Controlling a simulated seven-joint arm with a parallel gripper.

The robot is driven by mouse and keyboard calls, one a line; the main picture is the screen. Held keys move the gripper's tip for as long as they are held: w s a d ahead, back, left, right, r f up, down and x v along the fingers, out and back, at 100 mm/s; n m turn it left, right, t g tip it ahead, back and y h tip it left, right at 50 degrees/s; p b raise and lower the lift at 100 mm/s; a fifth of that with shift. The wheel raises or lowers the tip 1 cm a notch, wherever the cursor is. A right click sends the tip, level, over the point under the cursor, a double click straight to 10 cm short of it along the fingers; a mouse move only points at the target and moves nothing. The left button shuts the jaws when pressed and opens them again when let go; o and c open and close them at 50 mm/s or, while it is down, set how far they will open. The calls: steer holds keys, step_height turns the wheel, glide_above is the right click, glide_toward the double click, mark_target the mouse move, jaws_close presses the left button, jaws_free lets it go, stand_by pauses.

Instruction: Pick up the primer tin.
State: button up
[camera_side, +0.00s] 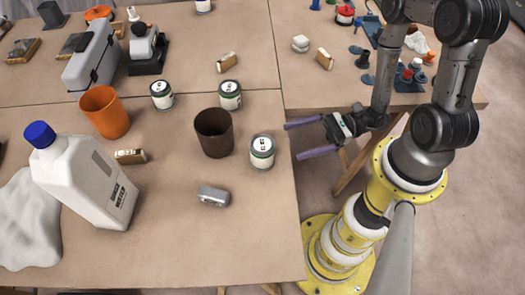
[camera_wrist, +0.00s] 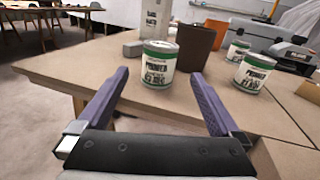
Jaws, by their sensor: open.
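The nearest primer tin (camera_side: 262,152), white and green with a pale lid, stands upright near the right table edge in the side view. In the wrist view this tin (camera_wrist: 158,64) shows its printed label, ahead between my fingers. My gripper (camera_side: 293,141) is open and empty, with its purple fingers pointing at the tin from the right, apart from it. The fingers also frame the wrist view (camera_wrist: 158,76). Similar tins stand farther back: one tin (camera_side: 230,95) right of another tin (camera_side: 161,95). In the wrist view, the tin at right (camera_wrist: 253,73) has a similar label.
A dark brown cup (camera_side: 214,132) stands close left of the nearest tin. A small grey metal box (camera_side: 213,195) lies in front. An orange cup (camera_side: 104,112) and a white jug with a blue cap (camera_side: 85,175) stand farther left. The table's front right is clear.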

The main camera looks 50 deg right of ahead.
mark_target(263, 153)
steer(key=shift+m+t, duration=0.3)
steer(key=shift+m, duration=0.2)
steer(key=shift+f+x, duration=0.2)
steer(key=shift+x, duration=3.15)
steer(key=shift+f+x, duration=0.2)
steer(key=shift+x, duration=3.1)
steer(key=shift+s+a, duration=0.1)
steer(key=shift+c, duration=0.2)
jaws_close()
